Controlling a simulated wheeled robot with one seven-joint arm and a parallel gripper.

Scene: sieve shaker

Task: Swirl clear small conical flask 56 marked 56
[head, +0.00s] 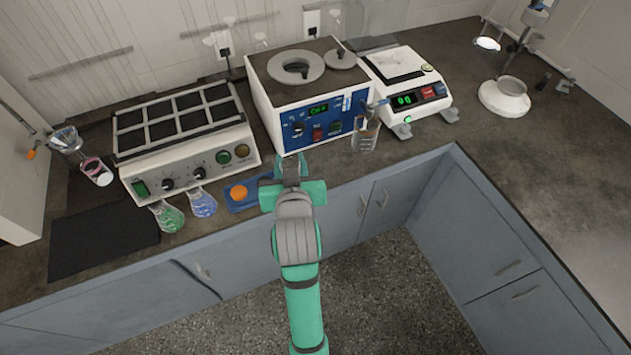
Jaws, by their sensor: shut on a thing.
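My gripper (291,163) reaches over the front edge of the counter, in front of the white and blue bath unit. Its green fingers are shut on a small clear thing, which looks like the clear conical flask (291,174). My gripper hides most of it, and no number 56 can be read. I cannot tell its tilt or whether it touches the counter.
A green flask (168,216) and a blue flask (203,203) stand before the shaker (185,138). A blue tray (253,203) holds an orange thing (238,192). The bath unit (318,95), a glass beaker (365,136) and a balance (407,85) are to the right.

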